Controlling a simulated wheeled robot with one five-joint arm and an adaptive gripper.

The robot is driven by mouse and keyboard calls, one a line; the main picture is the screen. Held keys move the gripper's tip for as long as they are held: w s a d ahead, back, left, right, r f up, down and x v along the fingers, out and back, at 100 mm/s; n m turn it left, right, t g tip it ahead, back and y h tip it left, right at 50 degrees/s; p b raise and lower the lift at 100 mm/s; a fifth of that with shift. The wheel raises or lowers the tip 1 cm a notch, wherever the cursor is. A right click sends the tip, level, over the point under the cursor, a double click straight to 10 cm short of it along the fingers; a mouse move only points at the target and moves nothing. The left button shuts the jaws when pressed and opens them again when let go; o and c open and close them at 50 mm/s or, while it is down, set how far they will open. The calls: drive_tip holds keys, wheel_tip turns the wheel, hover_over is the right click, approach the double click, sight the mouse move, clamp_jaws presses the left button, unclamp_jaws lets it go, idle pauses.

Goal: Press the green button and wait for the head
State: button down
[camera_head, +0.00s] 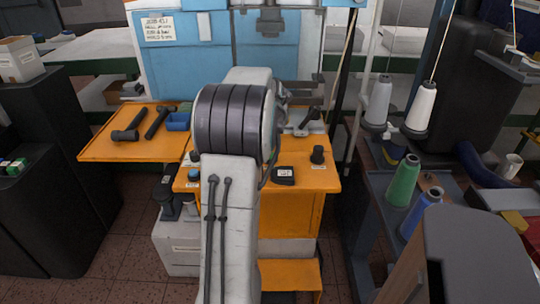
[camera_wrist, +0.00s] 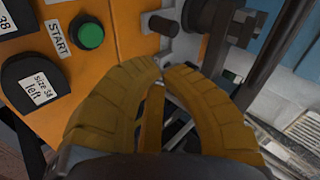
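The green button (camera_wrist: 91,36) shows in the wrist view at the upper left, on an orange panel beside a START label (camera_wrist: 57,38). My gripper (camera_wrist: 163,66) has its yellow fingers closed with the tips nearly together. The tips appear empty and are to the right of and below the button in the picture, apart from it. In the head view my arm covers the middle of the orange machine table, and neither the gripper nor the green button can be made out. I cannot tell which part is the machine's head.
A black piece labelled "Size 38 left" (camera_wrist: 36,88) lies beside the button. The blue machine (camera_head: 270,60) stands behind the orange table (camera_head: 320,178). Hammers (camera_head: 130,127) lie on its left wing. Thread cones (camera_head: 404,182) stand on a rack at right. Dark cabinets (camera_head: 50,190) stand at left.

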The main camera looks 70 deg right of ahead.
wheel_tip(320, 180, down, 6)
drive_tip(key=shift+f+b, duration=0.15)
drive_tip(key=shift+b, duration=1.05)
drive_tip(key=shift+f+b, duration=0.8)
drive_tip(key=shift+b, duration=0.35)
drive_tip(key=shift+f, duration=0.2)
drive_tip(key=shift+w+f+b, duration=0.1)
drive_tip(key=shift+f+b, duration=0.2)
drive_tip(key=shift+b, duration=0.2)
drive_tip(key=shift+f+b, duration=0.55)
idle(0.5)
drive_tip(key=shift+r, duration=0.2)
idle(0.3)
drive_tip(key=shift+r+p, duration=0.7)
drive_tip(key=shift+r, duration=0.1)
drive_tip(key=shift+r, duration=0.1)
drive_tip(key=shift+r+p, duration=1.75)
drive_tip(key=shift+r, duration=0.65)
